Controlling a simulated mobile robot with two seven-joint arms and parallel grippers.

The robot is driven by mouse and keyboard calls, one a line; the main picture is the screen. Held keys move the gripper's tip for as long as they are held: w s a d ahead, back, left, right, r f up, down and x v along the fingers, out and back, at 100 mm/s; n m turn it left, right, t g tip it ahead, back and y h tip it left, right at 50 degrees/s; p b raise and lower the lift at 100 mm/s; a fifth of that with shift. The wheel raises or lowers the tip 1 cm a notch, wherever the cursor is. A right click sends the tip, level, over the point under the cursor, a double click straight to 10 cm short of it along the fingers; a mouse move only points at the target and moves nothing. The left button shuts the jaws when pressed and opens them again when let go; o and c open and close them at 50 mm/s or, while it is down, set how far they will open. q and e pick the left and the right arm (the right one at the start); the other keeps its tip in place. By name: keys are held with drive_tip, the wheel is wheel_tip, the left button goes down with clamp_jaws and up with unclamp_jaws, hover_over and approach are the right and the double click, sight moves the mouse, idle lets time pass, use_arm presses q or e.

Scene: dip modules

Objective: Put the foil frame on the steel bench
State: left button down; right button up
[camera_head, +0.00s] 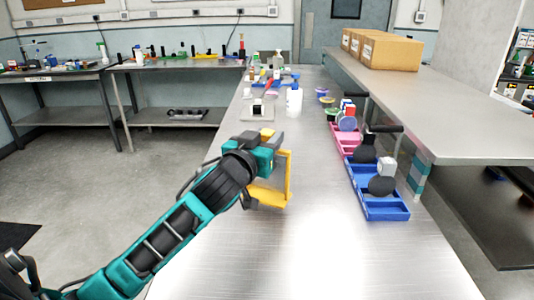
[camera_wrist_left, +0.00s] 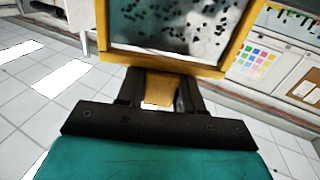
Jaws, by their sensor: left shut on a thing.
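The foil frame (camera_head: 288,178) has a yellow border. It stands roughly upright in my left gripper (camera_head: 264,150), over the near half of the steel bench (camera_head: 300,245). Whether its lower edge touches the bench I cannot tell. In the left wrist view the foil frame (camera_wrist_left: 165,64) fills the top centre, its panel grey with dark specks. The fingers of my left gripper (camera_wrist_left: 160,88) are shut on its near yellow edge. My arm hides part of the bench's left side. My right gripper is not in view.
Blue bins (camera_head: 384,208) and a pink bin (camera_head: 347,145) line the bench's right side. A white bottle (camera_head: 294,101) and a small white device (camera_head: 258,110) stand farther back. The bench's near middle is clear. A raised shelf (camera_head: 430,110) borders the right.

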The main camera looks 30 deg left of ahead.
use_arm(q)
drive_tip(key=shift+f, duration=1.55)
drive_tip(key=shift+f+b, duration=0.1)
drive_tip(key=shift+b, duration=0.2)
drive_tip(key=c, duration=0.7)
unclamp_jaws()
drive_tip(key=shift+c, duration=0.2)
drive_tip(key=shift+s, duration=0.25)
drive_tip(key=s+d, duration=0.2)
drive_tip(key=s, duration=0.9)
drive_tip(key=shift+s+b, duration=0.2)
drive_tip(key=shift+b, duration=0.2)
